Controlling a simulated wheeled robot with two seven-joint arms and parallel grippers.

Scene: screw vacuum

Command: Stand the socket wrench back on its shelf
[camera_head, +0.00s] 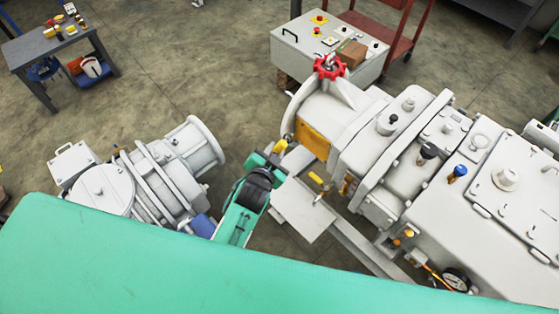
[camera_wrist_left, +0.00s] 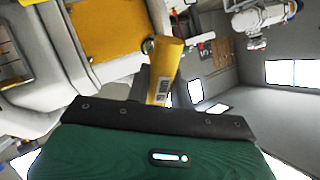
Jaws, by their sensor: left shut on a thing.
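My left gripper (camera_head: 272,161) is shut on a yellow-handled tool (camera_head: 280,146), likely the socket wrench, beside the large white machine. In the left wrist view the yellow handle (camera_wrist_left: 164,68), with a barcode label, sticks up at a slight tilt from between the dark jaws (camera_wrist_left: 150,110). The jaws and green gripper body hide its lower part. A flat white shelf (camera_head: 300,212) lies to the right of my gripper, low by the machine. A second yellow-handled piece (camera_head: 318,181) shows above its right edge; I cannot tell whether it touches the shelf. My right gripper is not in view.
The white vacuum machine (camera_head: 410,150), with a red handwheel (camera_head: 330,66) and yellow panel (camera_head: 312,139), fills the right. A grey pump unit (camera_head: 160,170) stands left. A control box (camera_head: 330,46) and a tool table (camera_head: 50,44) stand further back. Open floor lies between them.

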